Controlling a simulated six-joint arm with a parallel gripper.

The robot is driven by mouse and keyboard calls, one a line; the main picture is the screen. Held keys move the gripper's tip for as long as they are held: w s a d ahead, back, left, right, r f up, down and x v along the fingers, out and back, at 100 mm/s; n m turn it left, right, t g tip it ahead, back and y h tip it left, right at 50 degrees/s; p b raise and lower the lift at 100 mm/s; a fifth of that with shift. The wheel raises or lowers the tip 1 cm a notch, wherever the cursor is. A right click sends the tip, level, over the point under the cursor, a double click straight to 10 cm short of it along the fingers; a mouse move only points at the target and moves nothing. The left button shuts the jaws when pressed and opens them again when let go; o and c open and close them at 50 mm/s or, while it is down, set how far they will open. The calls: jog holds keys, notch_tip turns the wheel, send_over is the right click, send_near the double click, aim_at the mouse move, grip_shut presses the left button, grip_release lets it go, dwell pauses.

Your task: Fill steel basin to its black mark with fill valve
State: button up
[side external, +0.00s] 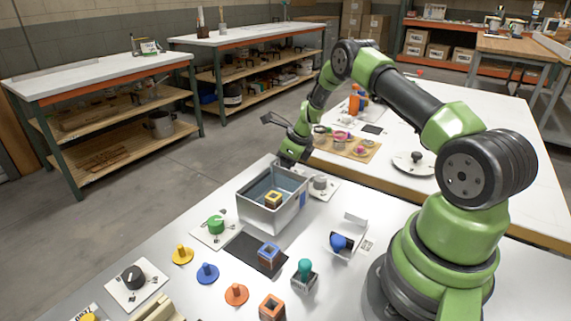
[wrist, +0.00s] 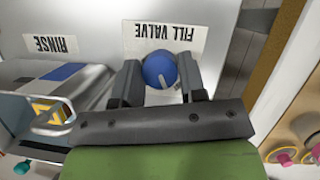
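The steel basin (side external: 255,218) is an open grey box on the white table, with a yellow block (side external: 273,199) inside. In the wrist view, part of the basin and the yellow block (wrist: 50,112) show at left. The fill valve's round blue knob (wrist: 159,70), with a pale pointer line, sits below the "FILL VALVE" label (wrist: 163,36). My gripper (wrist: 161,76) has a finger on each side of the knob, with no clear gap. In the side view my gripper is mostly hidden behind the basin.
In front of the basin are a green knob (side external: 216,224), a dark mat (side external: 243,249) with a blue block (side external: 269,254), and several coloured pegs. A second table stands behind my arm.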

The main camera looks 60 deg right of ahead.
jog(key=c, duration=0.4)
jog(key=n+y, duration=0.1)
jog(key=n, duration=0.3)
jog(key=shift+d+g, duration=0.1)
jog(key=shift+g, duration=0.3)
jog(key=o, duration=0.9)
jog(key=v, duration=1)
jog(key=shift+d, duration=0.1)
